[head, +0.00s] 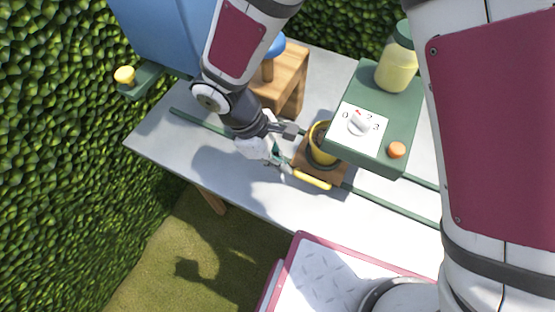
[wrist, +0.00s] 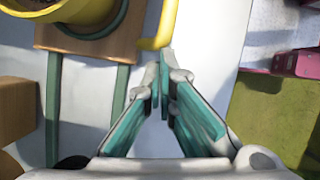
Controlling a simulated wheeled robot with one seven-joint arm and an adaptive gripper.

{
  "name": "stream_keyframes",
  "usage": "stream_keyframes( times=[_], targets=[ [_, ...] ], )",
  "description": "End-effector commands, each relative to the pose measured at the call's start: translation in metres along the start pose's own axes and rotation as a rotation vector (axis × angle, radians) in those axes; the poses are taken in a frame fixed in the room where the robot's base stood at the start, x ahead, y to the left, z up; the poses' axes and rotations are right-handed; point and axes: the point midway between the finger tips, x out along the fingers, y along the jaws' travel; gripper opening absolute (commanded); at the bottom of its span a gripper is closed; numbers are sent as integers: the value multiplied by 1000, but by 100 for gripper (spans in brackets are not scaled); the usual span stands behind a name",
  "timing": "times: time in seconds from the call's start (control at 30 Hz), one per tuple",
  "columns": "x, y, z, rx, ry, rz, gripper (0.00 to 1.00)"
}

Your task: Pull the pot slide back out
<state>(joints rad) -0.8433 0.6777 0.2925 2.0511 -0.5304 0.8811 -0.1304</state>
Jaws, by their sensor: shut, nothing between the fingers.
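The pot slide (head: 302,158) is a wooden carriage on green rails (head: 375,202), bearing a yellow pot (head: 318,140) with dark contents. The pot stands at the left edge of the green dispenser box, which hides part of it. A yellow bar handle (head: 312,180) runs along the slide's front side. My gripper (head: 284,168) is shut and empty, close to the handle's left end. In the wrist view its fingertips (wrist: 163,60) lie just below the yellow handle (wrist: 155,42); I cannot tell if they touch. The slide's wood (wrist: 112,42) and the pot (wrist: 75,15) show at upper left there.
The green box (head: 372,125) carries a numbered dial (head: 360,122), an orange button (head: 397,150) and a jar (head: 397,70). A wooden block stand (head: 287,78) and a blue machine (head: 165,35) stand at the back left. The grey table (head: 175,145) is clear at left.

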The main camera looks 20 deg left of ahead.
Motion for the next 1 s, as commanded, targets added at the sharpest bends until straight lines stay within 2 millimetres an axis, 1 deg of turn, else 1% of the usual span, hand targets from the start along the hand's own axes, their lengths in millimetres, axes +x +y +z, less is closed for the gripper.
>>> stream_keyframes(
  times=[0.07, 0.13, 0.3, 0.43, 0.8, 1.0],
  targets=[
    [0, 0, 1, 0, 0, 0, 0],
    [3, -1, 7, 1, -2, 0, 0],
    [14, -6, 32, 2, -3, 0, 0],
    [19, -9, 44, 1, -2, -1, 0],
    [20, -9, 45, 0, 0, -1, 0],
    [20, -6, 40, 3, -1, -2, 0]
  ],
)
